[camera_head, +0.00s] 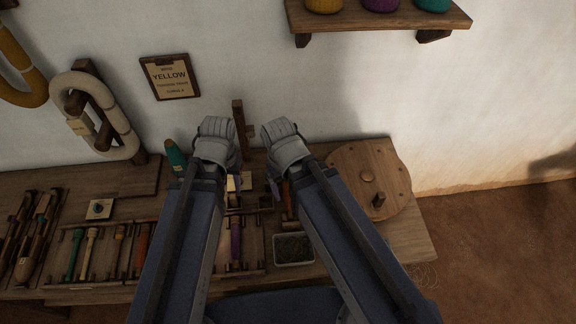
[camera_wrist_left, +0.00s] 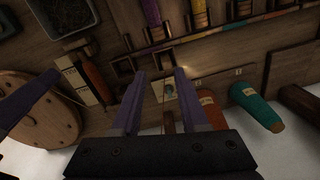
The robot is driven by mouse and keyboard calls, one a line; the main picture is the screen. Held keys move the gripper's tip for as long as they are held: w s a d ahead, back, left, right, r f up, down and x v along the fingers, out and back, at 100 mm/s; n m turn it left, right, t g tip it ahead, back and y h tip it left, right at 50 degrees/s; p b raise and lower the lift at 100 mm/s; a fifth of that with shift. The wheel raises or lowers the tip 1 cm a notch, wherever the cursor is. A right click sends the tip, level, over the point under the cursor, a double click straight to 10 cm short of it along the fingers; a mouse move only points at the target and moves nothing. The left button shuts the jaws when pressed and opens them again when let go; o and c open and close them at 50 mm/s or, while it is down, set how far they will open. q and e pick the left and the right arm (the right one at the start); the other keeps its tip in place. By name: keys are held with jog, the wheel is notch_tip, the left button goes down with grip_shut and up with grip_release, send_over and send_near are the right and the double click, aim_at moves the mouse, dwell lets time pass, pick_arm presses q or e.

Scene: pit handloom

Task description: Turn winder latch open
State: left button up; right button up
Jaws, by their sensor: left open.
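My left gripper (camera_head: 236,182) reaches over the bench beside an upright wooden post (camera_head: 239,118). In the left wrist view its two purple fingers (camera_wrist_left: 160,76) are apart with nothing held between them. I cannot tell for sure which part is the winder latch. A round wooden disc with a knob (camera_head: 350,168) lies at the right of the bench; it also shows in the left wrist view (camera_wrist_left: 42,118). My right gripper (camera_head: 274,186) is beside the left one, its jaws mostly hidden.
A grey tray of dark material (camera_head: 293,249) sits near the front edge. A purple bobbin (camera_head: 236,238) and other coloured bobbins lie in a rack at left. A teal cone (camera_head: 175,158) stands at the back. A "YELLOW" sign (camera_head: 170,77) hangs on the wall.

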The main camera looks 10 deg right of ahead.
pick_arm(q)
jog(key=w+a+f+b, duration=0.2)
jog(key=w+f, duration=0.1)
jog(key=w, duration=0.1)
jog(key=w+d+m, duration=0.2)
jog(key=d+m, duration=0.2)
jog(key=m, duration=0.1)
jog(key=w+d+m, duration=0.2)
jog(key=d+m, duration=0.2)
jog(key=m, duration=0.1)
jog(key=w+d+m, duration=0.3)
jog(key=d+m, duration=0.1)
jog(key=shift+w+d+f+m+h+b, duration=0.1)
jog(key=shift+d+m+h+b, duration=0.2)
jog(key=shift+m+b, duration=0.1)
jog(key=shift+d+m, duration=0.35)
jog(key=shift+m, duration=0.15)
notch_tip(320, 180, down, 8)
jog(key=b, duration=0.7)
jog(key=shift+b, duration=0.4)
pick_arm(e)
jog(key=f, duration=1.1)
jog(key=shift+w+d, duration=0.1)
jog(key=shift+d, duration=0.2)
pick_arm(q)
grip_shut()
